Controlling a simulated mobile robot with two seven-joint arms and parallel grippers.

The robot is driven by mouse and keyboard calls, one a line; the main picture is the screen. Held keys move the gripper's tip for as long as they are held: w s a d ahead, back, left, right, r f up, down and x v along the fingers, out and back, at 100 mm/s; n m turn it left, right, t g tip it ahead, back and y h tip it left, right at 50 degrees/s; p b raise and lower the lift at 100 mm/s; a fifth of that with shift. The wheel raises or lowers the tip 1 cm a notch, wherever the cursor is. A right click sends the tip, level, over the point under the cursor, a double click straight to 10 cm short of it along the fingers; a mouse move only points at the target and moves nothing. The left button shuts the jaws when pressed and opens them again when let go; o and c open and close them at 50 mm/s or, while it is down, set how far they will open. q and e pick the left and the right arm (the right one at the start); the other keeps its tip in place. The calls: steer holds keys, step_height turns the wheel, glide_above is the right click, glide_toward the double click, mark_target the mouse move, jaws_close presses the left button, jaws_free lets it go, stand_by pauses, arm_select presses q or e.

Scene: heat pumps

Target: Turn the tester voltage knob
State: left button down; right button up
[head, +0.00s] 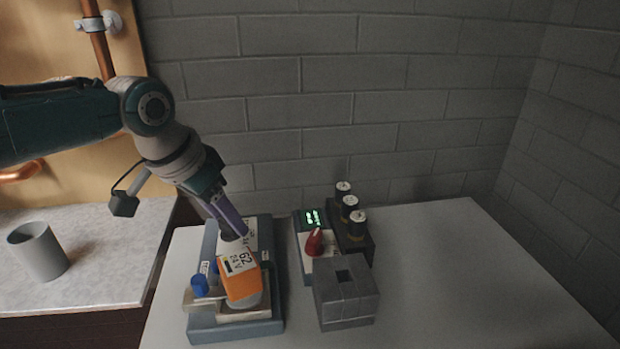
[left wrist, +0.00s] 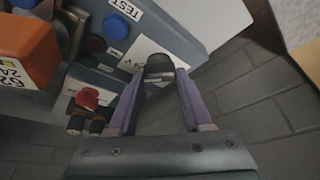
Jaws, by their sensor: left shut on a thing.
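The tester is a blue-grey unit (head: 208,328) with a white label panel, standing on the grey table. My left gripper (head: 238,234) reaches down from the upper left to the tester's back part. In the left wrist view, the purple fingers of my left gripper (left wrist: 160,82) are shut on a dark knob (left wrist: 159,66) beside a white label. The knob's base is partly hidden, and its pointer cannot be read. In the head view the fingers hide the knob. My right gripper is in neither view.
The table's right side is clear.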

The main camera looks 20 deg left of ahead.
arm_select(q)
steer(key=shift+c, duration=1.6)
jaws_free()
steer(key=d+p+v, duration=0.1)
steer(key=p+v, duration=0.2)
steer(key=v, duration=0.7)
steer(key=shift+a, duration=0.45)
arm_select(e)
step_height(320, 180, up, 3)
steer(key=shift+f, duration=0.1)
